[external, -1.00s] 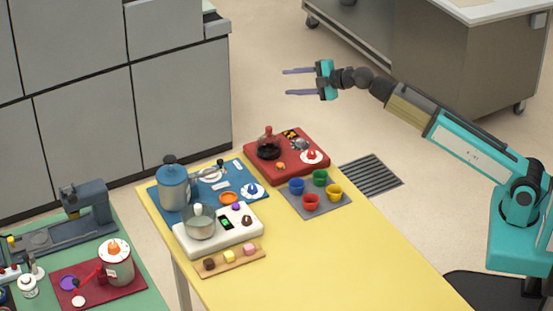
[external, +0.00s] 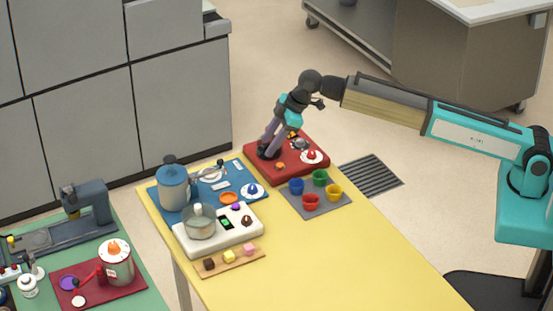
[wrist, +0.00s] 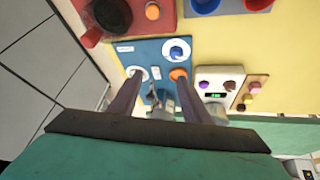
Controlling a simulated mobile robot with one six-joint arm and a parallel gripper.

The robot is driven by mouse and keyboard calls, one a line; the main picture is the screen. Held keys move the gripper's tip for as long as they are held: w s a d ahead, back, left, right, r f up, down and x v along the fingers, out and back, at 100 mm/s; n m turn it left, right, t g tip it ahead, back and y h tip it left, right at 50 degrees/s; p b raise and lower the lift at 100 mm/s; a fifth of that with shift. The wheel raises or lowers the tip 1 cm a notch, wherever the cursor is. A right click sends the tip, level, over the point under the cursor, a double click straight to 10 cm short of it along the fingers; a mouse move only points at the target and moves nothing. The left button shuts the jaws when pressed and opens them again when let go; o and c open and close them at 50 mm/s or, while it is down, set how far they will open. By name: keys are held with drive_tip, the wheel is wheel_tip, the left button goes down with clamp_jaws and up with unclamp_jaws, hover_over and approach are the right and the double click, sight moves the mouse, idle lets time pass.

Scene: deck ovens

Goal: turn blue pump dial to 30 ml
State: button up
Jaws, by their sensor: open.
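The blue pump board (external: 240,180) lies at the far left end of the yellow table. On it stand a blue canister (external: 174,188) with a spout, an orange knob (external: 229,198) and a blue dial (external: 253,189) on a white disc. In the wrist view the blue dial (wrist: 177,52) is beyond the fingertips, beside a small white label. The dial's reading is too small to tell. My gripper (external: 266,150) points down over the red board, open and empty. In the wrist view my gripper (wrist: 157,76) frames part of the blue board, apart from the dial.
The red board (external: 289,170), with a dark pot and red dial, is beneath and behind my gripper. Colored cups stand on a grey mat (external: 325,206). A white cooker (external: 238,231) with a glass pot and a wooden board (external: 233,261) are nearby. The table's right front is clear.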

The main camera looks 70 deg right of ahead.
sight(253, 186)
drive_tip(key=a, duration=0.1)
drive_tip(key=s+a+f+m+g, duration=0.1)
drive_tip(key=shift+a+p, duration=0.3)
drive_tip(key=shift+p, duration=0.1)
drive_tip(key=shift+p+x, duration=2)
drive_tip(key=shift+x, duration=4.9)
drive_tip(key=shift+s+a, duration=0.1)
drive_tip(key=shift+s, duration=0.1)
drive_tip(key=c, duration=1)
